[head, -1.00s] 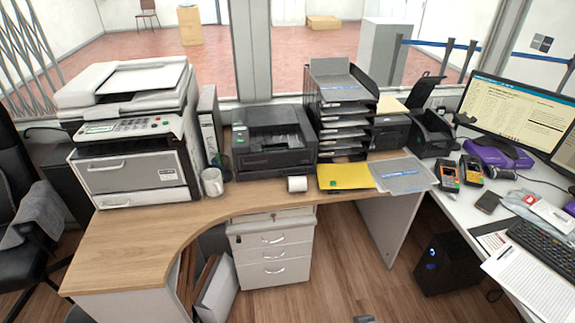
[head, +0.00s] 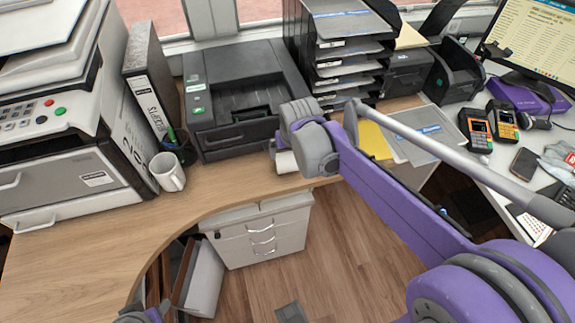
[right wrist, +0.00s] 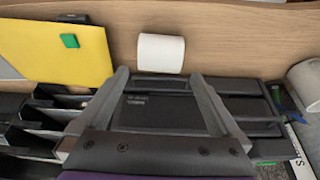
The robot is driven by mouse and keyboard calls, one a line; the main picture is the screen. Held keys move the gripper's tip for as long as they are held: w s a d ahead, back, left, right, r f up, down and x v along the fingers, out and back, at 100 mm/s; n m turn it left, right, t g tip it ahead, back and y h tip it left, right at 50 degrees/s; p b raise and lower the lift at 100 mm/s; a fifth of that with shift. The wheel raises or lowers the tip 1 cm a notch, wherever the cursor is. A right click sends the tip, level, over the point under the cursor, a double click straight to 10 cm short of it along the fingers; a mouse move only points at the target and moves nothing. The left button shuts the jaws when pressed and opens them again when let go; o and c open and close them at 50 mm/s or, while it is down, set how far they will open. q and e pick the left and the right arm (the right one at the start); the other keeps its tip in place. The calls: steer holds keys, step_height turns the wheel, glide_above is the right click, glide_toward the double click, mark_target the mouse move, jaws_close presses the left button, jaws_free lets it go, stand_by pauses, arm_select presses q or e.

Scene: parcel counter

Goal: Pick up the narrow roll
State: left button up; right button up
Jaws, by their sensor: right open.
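The narrow roll is a small white paper roll (head: 287,162) lying on the wooden desk near its front edge, partly hidden by my right arm in the head view. In the right wrist view the roll (right wrist: 161,53) shows whole, just beyond the fingertips and between their lines. My right gripper (right wrist: 160,76) is open and empty; no contact with the roll shows. In the head view its fingers are mostly hidden by the grey wrist. Only a bit of my left arm shows at the bottom left; its gripper is out of sight.
A black printer (head: 245,98) stands behind the roll. A yellow envelope (right wrist: 62,48) lies beside the roll, with a grey sheet (head: 418,133) next to it. A white mug (head: 167,172) stands to the left in the head view. The desk's curved left part is clear.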

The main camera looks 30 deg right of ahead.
mark_target(288, 157)
steer(key=x, duration=0.3)
steer(key=shift+w+r, duration=0.1)
steer(key=shift+w, duration=0.1)
steer(key=shift+f+b, duration=0.3)
steer(key=shift+f, duration=0.2)
steer(key=x, duration=0.5)
steer(key=shift+b, duration=0.4)
steer(key=c, duration=1.2)
steer(key=shift+r+p, duration=0.85)
steer(key=shift+r, duration=4.2)
